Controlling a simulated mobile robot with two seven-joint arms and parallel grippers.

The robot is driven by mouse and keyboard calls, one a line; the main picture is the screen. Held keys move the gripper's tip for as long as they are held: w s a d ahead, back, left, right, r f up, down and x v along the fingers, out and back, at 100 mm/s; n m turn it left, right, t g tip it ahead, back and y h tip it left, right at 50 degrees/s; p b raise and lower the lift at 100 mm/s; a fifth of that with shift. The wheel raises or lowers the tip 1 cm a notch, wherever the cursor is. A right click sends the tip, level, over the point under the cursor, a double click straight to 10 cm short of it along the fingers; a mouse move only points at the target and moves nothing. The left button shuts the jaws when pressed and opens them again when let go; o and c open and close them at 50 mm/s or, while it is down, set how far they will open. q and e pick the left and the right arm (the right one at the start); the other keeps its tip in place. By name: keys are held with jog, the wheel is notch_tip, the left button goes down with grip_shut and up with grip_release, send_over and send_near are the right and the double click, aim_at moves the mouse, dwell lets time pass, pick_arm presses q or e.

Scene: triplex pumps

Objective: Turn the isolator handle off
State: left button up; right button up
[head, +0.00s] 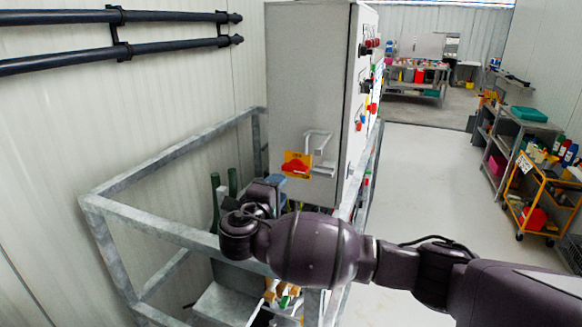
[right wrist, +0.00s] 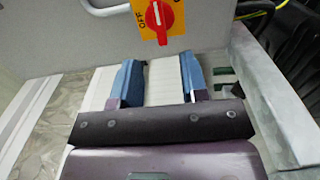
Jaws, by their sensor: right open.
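The red isolator handle (head: 296,168) sits on a yellow plate (head: 291,157) on the grey cabinet's side. In the right wrist view the red handle (right wrist: 160,16) is at the top, its grip pointing down the picture. "OFF" is readable on the yellow plate (right wrist: 142,20) left of the handle. My right gripper (head: 275,181) is just below the plate in the head view, partly hidden by its own wrist. In the right wrist view its blue-tipped fingers (right wrist: 161,76) are apart with nothing between them, short of the handle. My left gripper is not in view.
The grey cabinet (head: 310,75) stands inside a galvanised rail frame (head: 165,228). A bent metal handle (head: 318,142) sticks out beside the plate. Green bottle-like items (head: 215,200) stand left of my wrist. Open floor (head: 425,175) lies to the right.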

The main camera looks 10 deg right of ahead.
aim_at(293, 171)
jog(key=x, duration=0.9)
jog(key=shift+w+d+p, duration=0.15)
jog(key=shift+d+p, duration=0.1)
jog(key=shift+p, duration=0.1)
grip_shut()
